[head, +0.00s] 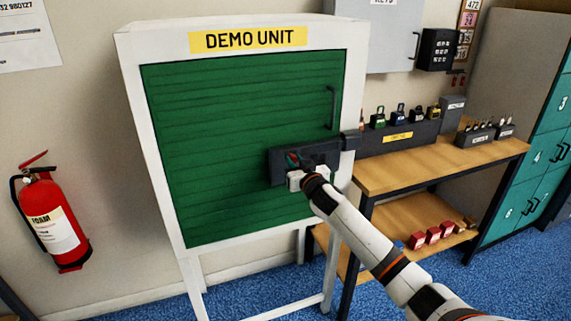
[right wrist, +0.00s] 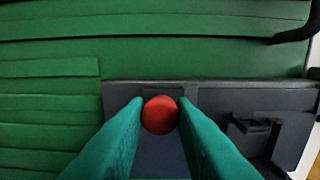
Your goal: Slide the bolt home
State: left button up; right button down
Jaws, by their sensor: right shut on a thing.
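The dark bolt (head: 318,150) is mounted on the green door (head: 230,120) of the demo unit, near its right edge. A dark keeper block (head: 351,140) sits on the white frame to its right. My right gripper (head: 295,168) is at the left part of the bolt, shut on its red knob. In the right wrist view the red knob (right wrist: 160,115) lies between the two teal fingers (right wrist: 160,108), over the dark bolt plate (right wrist: 210,95). The gripper and wrist hide part of the bolt in the head view. My left gripper is not in view.
A dark door handle (head: 333,107) stands above the bolt. A wooden bench (head: 440,165) with padlocks on stands is to the right. A fire extinguisher (head: 52,215) hangs on the wall at left. Teal lockers (head: 545,150) stand at far right.

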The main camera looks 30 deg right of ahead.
jog(key=shift+d, duration=0.15)
jog(key=c, duration=1.6)
grip_release()
jog(key=o, duration=0.4)
jog(key=shift+s+d, duration=0.1)
jog(key=shift+d, duration=0.1)
jog(key=shift+c, duration=0.2)
jog(key=shift+a, duration=0.15)
jog(key=shift+s+f, duration=0.1)
jog(key=shift+s, duration=0.2)
jog(key=b+v, duration=0.2)
jog(key=v, duration=0.9)
jog(key=shift+s+b, duration=0.2)
jog(key=shift+b, duration=0.1)
